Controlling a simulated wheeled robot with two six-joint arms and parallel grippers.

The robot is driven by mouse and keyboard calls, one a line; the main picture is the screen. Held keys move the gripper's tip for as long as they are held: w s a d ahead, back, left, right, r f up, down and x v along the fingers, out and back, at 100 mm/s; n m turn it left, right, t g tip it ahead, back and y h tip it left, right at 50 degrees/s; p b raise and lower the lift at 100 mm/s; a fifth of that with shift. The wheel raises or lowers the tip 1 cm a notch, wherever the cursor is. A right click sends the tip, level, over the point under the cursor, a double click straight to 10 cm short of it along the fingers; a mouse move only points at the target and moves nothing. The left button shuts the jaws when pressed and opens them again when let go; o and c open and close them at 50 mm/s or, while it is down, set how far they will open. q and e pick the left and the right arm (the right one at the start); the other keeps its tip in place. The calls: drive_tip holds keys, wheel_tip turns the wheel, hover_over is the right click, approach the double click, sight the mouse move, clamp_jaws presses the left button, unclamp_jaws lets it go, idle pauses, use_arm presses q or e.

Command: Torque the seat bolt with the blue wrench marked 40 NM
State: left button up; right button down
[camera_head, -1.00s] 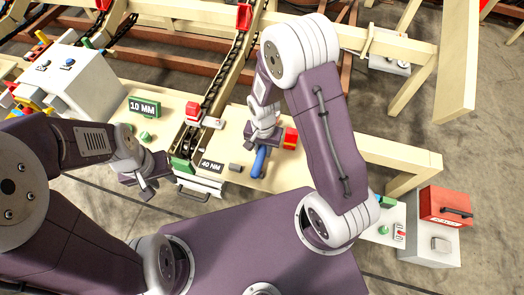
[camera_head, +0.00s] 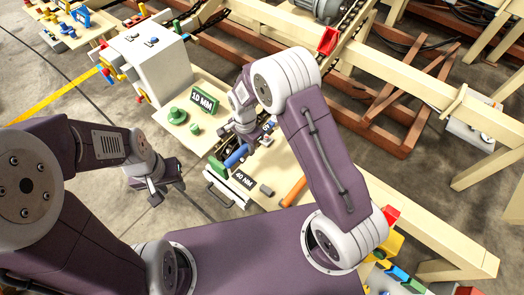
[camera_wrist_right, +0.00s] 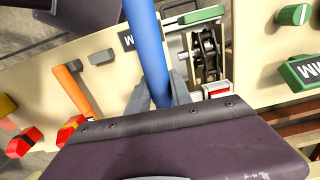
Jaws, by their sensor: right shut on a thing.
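The blue wrench (camera_head: 236,156) is in my right gripper (camera_head: 246,134), near the 40 NM label (camera_head: 243,180) on the bench. In the right wrist view the blue handle (camera_wrist_right: 147,45) runs up from between the two grey fingers (camera_wrist_right: 160,92), which are shut on it. Its far end is out of that view. I cannot tell whether the wrench touches the bench. My left gripper (camera_head: 158,190) hangs empty over the floor, left of the bench; its finger gap is unclear. I cannot make out the seat bolt.
An orange-handled tool (camera_head: 293,191) lies right of the label. A 10 MM sign (camera_head: 203,101) and green knobs (camera_head: 177,115) stand on the bench. A chain track (camera_wrist_right: 205,50) shows in the wrist view. A pale control box (camera_head: 147,60) stands behind left. Floor shows at left.

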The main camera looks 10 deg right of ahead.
sight(240, 151)
drive_tip(key=shift+s+a+f+n, duration=0.15)
drive_tip(key=shift+a+f, duration=0.15)
drive_tip(key=shift+a, duration=0.3)
drive_tip(key=shift+w+a+f+n, duration=0.15)
drive_tip(key=shift+a+f, duration=0.15)
drive_tip(key=shift+a, duration=0.25)
drive_tip(key=shift+s+a, duration=0.2)
drive_tip(key=shift+s, duration=0.15)
